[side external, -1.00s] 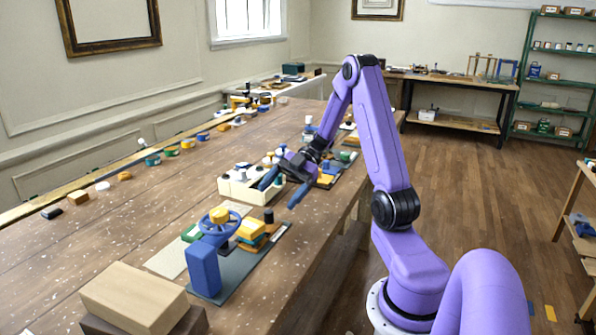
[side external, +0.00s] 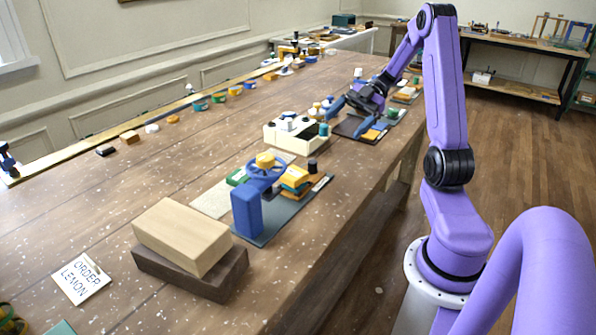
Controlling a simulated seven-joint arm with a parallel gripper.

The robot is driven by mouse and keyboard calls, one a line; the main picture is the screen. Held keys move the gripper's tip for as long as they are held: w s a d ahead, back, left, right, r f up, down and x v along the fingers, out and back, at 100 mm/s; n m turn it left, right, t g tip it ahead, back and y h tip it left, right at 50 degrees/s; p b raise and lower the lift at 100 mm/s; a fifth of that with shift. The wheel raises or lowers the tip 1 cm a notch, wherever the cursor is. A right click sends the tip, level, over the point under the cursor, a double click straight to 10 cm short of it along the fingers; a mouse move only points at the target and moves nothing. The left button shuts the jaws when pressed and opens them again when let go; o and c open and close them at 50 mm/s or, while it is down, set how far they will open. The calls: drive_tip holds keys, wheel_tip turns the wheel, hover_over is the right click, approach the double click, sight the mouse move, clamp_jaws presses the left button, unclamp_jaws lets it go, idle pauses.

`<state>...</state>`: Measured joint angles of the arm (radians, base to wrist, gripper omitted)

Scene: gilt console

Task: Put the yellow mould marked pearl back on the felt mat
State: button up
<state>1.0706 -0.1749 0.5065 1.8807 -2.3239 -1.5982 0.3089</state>
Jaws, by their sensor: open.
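Several yellow pieces show, but no pearl marking is readable, so I cannot tell which is the named mould. Yellow blocks (side external: 294,176) are stacked with other colours on a dark grey mat (side external: 272,222). A round yellow piece (side external: 265,160) sits on top of a blue wheel. A yellow-orange piece (side external: 371,134) lies on a farther dark mat (side external: 346,129). I cannot tell which mat is felt.
A cream tray (side external: 284,140) with several small pieces stands left of my gripper. A blue post (side external: 246,211) and stacked wooden blocks (side external: 192,236) stand nearer. An "ORDER LEMON" card (side external: 80,278) lies front left. The middle left of the table (side external: 150,185) is clear.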

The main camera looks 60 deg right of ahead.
drive_tip(key=w+d+r+m+t+h, duration=0.25)
drive_tip(key=w+t+h, duration=0.4)
drive_tip(key=w, duration=0.85)
drive_tip(key=w+d+r+m+t+h, duration=0.2)
drive_tip(key=w+r+m+t+h, duration=0.1)
drive_tip(key=w+r+m+h, duration=0.25)
drive_tip(key=r+m+g, duration=0.2)
drive_tip(key=m+g, duration=1)
drive_tip(key=g, duration=0.1)
hover_over(296, 174)
wheel_tip(296, 174, down, 17)
drive_tip(key=shift+f, duration=0.1)
